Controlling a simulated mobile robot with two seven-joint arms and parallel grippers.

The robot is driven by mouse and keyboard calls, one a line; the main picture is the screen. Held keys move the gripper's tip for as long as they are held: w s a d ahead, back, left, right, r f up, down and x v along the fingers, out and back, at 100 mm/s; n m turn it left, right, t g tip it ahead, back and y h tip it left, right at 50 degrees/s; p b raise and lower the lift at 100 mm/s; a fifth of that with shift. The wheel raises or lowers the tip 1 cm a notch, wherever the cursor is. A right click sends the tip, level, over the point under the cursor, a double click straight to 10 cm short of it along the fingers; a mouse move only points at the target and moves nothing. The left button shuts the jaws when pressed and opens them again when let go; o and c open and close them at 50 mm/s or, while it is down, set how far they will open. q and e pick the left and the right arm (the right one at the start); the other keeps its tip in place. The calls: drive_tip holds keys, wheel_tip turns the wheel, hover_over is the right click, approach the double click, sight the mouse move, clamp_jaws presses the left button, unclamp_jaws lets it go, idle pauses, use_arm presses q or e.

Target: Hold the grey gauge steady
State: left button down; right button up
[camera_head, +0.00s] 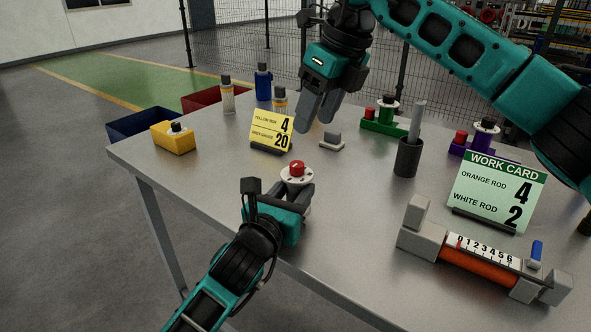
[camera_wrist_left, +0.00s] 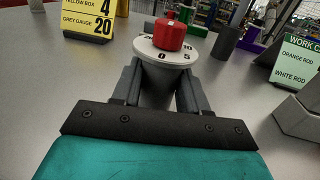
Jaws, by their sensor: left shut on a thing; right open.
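The grey gauge (camera_head: 297,175) stands upright at the near edge of the table, with a white numbered dial and a red knob on top. In the left wrist view, the gauge (camera_wrist_left: 163,68) shows dial marks including 0 and 5 at the front. My left gripper (camera_head: 296,195) is shut around its body below the dial; the fingers (camera_wrist_left: 162,92) flank it on both sides. My right gripper (camera_head: 318,112) is open and empty, pointing down above the table, beyond the gauge. A yellow card (camera_head: 271,131) behind reads yellow box 4, grey gauge 20.
A yellow box (camera_head: 173,138) with a black knob sits at left. A small grey block (camera_head: 332,142) lies under my right gripper. A dark cup (camera_head: 407,158), a green work card (camera_head: 497,190) and an orange-rod scale fixture (camera_head: 480,268) stand at right.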

sight(296, 164)
drive_tip(key=w+a+r+m+g+h, duration=0.1)
drive_tip(key=a+r+m+g+h, duration=0.15)
drive_tip(key=m, duration=2.05)
drive_tip(key=shift+m+t+h, duration=0.3)
drive_tip(key=shift+t+h, duration=0.05)
drive_tip(key=shift+t, duration=0.1)
drive_tip(key=f, duration=1.1)
drive_tip(key=shift+w+a+f, duration=0.15)
drive_tip(key=shift+a+f, duration=0.2)
drive_tip(key=shift+a, duration=0.05)
clamp_jaws()
